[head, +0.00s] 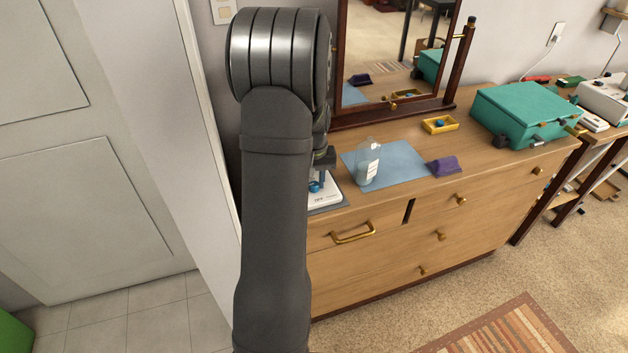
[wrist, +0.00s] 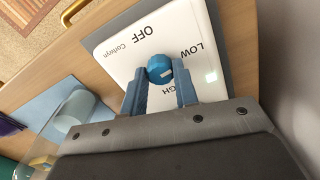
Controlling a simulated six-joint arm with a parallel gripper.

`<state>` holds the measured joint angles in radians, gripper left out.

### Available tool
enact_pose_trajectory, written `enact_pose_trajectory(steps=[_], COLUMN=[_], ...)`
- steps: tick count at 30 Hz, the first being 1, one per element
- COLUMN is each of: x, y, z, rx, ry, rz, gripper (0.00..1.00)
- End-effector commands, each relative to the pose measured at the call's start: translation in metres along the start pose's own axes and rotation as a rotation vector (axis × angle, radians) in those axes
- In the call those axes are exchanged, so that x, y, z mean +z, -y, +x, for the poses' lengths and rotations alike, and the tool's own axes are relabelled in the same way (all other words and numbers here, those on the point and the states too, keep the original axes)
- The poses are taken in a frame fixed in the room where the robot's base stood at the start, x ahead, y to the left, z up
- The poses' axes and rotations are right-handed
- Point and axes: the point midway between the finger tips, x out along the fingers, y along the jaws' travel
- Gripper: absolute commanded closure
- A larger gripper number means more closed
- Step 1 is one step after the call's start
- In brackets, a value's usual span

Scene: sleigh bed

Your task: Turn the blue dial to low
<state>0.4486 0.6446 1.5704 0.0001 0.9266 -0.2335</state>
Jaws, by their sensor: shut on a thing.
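The blue dial (wrist: 159,67) sits on a white panel (wrist: 118,62) with OFF, LOW and a partly covered HIGH printed around it. The labels appear upside down in the wrist view. A pale mark shows on the dial's lower right side; I cannot tell exactly which word it points at. My gripper (wrist: 160,80) is shut on the dial, one blue-grey finger on each side. In the head view the dial (head: 314,186) shows just right of my arm, under the gripper (head: 321,178), with much of the panel hidden.
A clear bottle (head: 367,166) stands on a blue cloth (head: 403,158) beside the panel. A purple folded cloth (head: 445,166), a yellow tray (head: 428,127) and a teal case (head: 520,112) lie farther right on the dresser. A mirror (head: 390,50) stands behind.

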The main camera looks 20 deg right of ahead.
Motion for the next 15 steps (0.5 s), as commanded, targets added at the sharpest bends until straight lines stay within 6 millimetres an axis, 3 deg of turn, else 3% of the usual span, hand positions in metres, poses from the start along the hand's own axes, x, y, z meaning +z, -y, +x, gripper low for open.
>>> enact_pose_trajectory(steps=[15], x=[0.0001], y=[0.0001], z=[0.0004], rx=[0.0], ry=[0.0], rz=[0.1], gripper=[0.96])
